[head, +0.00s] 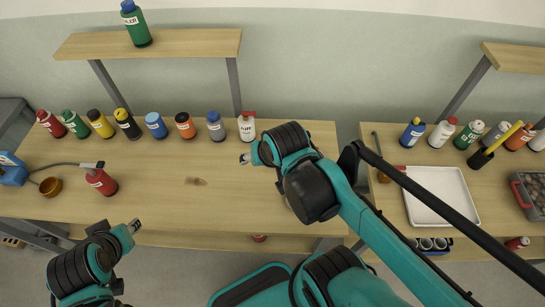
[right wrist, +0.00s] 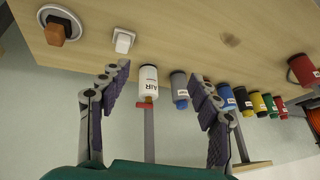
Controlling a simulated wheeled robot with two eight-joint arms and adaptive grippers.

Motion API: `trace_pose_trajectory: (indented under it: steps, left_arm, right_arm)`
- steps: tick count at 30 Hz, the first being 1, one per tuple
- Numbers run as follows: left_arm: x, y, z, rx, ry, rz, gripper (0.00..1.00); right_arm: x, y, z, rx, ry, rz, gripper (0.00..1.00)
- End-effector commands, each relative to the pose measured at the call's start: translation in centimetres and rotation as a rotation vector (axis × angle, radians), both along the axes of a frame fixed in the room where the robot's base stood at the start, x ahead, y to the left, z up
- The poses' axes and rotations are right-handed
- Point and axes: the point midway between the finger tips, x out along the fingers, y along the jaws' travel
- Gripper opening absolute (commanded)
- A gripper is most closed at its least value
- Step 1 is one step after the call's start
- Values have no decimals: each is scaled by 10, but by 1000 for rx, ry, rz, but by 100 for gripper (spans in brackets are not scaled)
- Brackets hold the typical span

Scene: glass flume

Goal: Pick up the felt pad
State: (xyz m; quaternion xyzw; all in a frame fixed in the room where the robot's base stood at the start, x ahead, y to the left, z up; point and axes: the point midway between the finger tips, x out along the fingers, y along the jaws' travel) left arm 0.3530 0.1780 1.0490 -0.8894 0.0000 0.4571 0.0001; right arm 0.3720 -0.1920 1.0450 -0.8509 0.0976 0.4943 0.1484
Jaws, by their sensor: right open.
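I cannot make out for sure which thing is the felt pad. In the right wrist view a small white squarish piece (right wrist: 123,40) lies on the wooden bench, and a brown-orange block (right wrist: 56,33) sits on a round grey dish (right wrist: 43,14) beside it. My right gripper (right wrist: 158,92) is open, with nothing between its fingers. In the head view my right gripper (head: 246,159) is over the bench, in front of the white bottle, and my arm hides the bench under it.
A row of bottles stands along the back of the bench (head: 160,205), including a white one (head: 247,127) and a grey one (head: 216,128). A red bottle (head: 102,181) and brown cup (head: 51,186) stand left. A white tray (head: 475,216) is on the right bench. The bench middle is clear.

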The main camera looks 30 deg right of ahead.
Motion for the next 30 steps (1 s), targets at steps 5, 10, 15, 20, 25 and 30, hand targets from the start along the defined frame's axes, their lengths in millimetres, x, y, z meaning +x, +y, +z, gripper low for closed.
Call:
trace_pose_trajectory:
  steps: [5,10,15,20,25,30]
  left_arm:
    - [0,0,5,0,0,0,33]
    - [0,0,11,0,0,0,33]
    - [0,0,18,0,0,0,33]
    - [0,0,23,0,0,0,33]
    - [0,0,25,0,0,0,33]
    - [0,0,21,0,0,0,33]
  right_arm:
    - [17,-11,-1,104,66,-224,63]
    - [40,-29,-11,237,159,-565,63]
    - [67,-54,-36,371,265,-1040,63]
    - [82,-74,-65,439,327,-1428,63]
    - [88,-86,-86,462,353,-1663,63]
    - [89,-88,-102,466,357,-1721,63]
